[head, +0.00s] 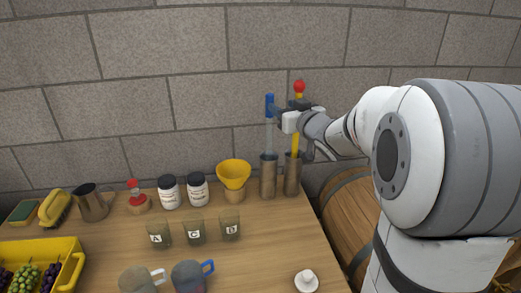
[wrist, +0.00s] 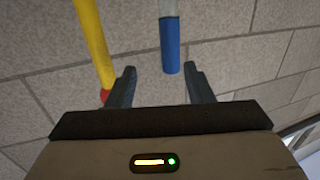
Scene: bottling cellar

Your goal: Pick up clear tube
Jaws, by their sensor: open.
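The clear tube (head: 270,138) has a blue cap and stands upright in a brown metal cylinder (head: 268,178) at the table's back right. In the wrist view its blue end (wrist: 171,48) shows in the gap between my fingertips, nearer the right finger. My gripper (wrist: 160,70) is open and empty. In the head view my gripper (head: 285,114) is close beside the upper part of the tube, its fingers partly hidden. I cannot tell whether the fingers straddle the tube.
A yellow tube (head: 295,140) with a red ball top stands just right, in a second cylinder (head: 292,180); it also shows in the wrist view (wrist: 93,40). A yellow funnel (head: 234,173), two white jars and labelled glasses (head: 195,232) stand left. The stone wall is close behind.

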